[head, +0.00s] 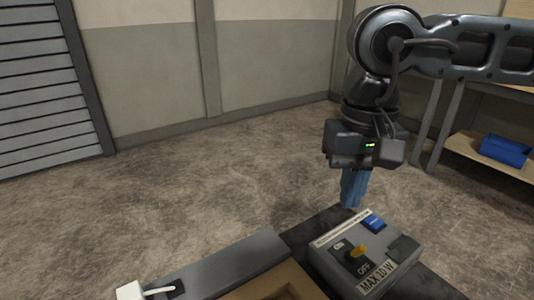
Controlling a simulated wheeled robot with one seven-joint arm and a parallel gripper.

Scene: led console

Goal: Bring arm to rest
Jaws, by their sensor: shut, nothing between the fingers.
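My arm comes in from the upper right of the head view and bends down at its dark round joint. My gripper (352,190) points down with its blue fingers shut and nothing between them. The fingertips show just behind the back edge of the grey console box (335,268) and look apart from it, though the exact gap is hard to judge.
A grey panel with a white plug and cable (135,291) lies at lower left, next to a brown tray edge (262,287). A shelf at right holds a blue bin (505,151). A slatted shutter (40,90) stands at left. The concrete floor (200,195) is clear.

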